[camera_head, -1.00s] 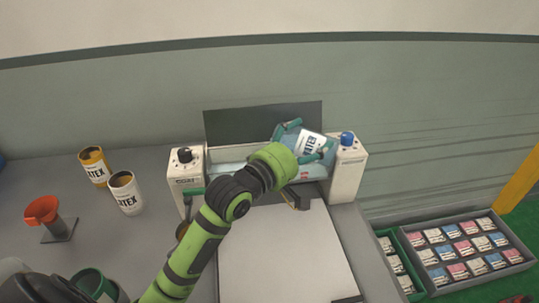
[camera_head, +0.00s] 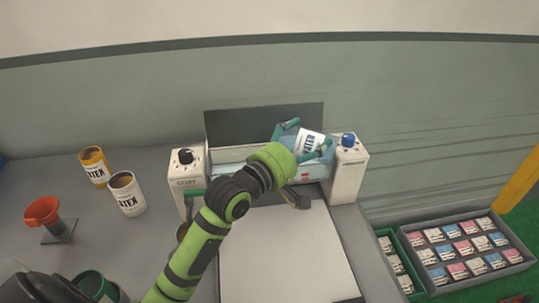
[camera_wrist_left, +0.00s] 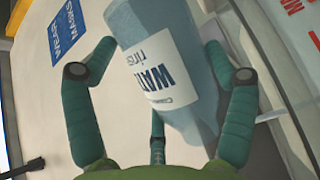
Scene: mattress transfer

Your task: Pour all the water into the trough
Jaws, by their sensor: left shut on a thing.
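A pale blue water bottle (camera_wrist_left: 155,30) with a white label reading "WATER rinse" fills the middle of the left wrist view. My left gripper (camera_head: 308,142) is shut on it, with green fingers around its sides. In the head view the bottle (camera_head: 310,141) is tilted over the right part of the trough (camera_head: 228,168), which lies between two white machine end blocks. My wrist hides part of the trough. I cannot make out the bottle's mouth or any stream of water. My right gripper is not in view.
The end blocks carry a black knob (camera_head: 186,157) and a blue knob (camera_head: 348,139). A crate of small packets (camera_head: 418,273) lies at right.

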